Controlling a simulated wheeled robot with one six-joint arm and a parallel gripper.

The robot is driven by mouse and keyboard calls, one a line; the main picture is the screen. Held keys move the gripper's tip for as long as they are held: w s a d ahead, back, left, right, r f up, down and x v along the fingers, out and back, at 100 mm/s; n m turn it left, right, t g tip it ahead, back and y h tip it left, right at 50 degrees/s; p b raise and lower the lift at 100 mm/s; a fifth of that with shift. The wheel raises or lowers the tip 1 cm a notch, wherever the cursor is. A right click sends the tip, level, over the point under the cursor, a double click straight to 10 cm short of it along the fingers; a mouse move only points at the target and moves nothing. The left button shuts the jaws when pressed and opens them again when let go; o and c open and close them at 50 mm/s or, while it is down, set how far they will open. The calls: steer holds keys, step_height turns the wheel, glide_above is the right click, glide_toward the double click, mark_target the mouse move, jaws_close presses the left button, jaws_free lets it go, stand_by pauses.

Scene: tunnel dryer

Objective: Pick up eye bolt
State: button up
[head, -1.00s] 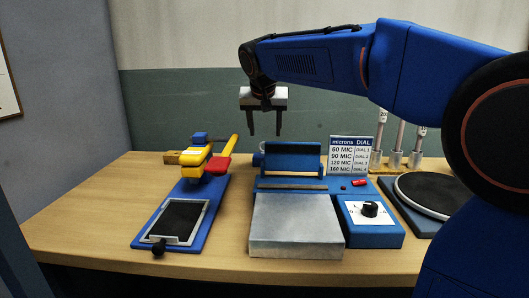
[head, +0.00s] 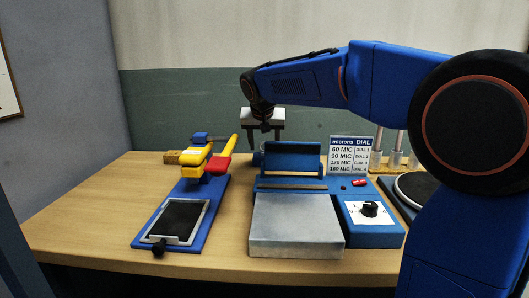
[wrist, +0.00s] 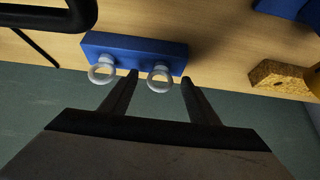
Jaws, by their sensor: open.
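In the wrist view, two pale eye bolts with ring heads stand in a blue block (wrist: 138,47). One eye bolt (wrist: 160,72) appears between my open fingers, near the tips. The other eye bolt (wrist: 101,67) is to the left, outside the left finger. My gripper (wrist: 160,79) is open and empty; I cannot tell its exact distance from the rings. In the head view my gripper (head: 265,139) points down behind the blue coating machine (head: 293,158), which hides the bolts.
A yellow and red press on a blue base (head: 187,220) stands left of the machine. A tan block (head: 172,157) lies behind it and also shows at right in the wrist view (wrist: 282,77). Right are a dial sign (head: 350,155) and a round plate (head: 412,188).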

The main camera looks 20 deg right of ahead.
steer(key=c, duration=1.2)
steer(key=shift+o, duration=0.2)
steer(key=shift+r, duration=0.1)
step_height(320, 180, up, 10)
steer(key=o, duration=0.3)
steer(key=shift+c, duration=0.5)
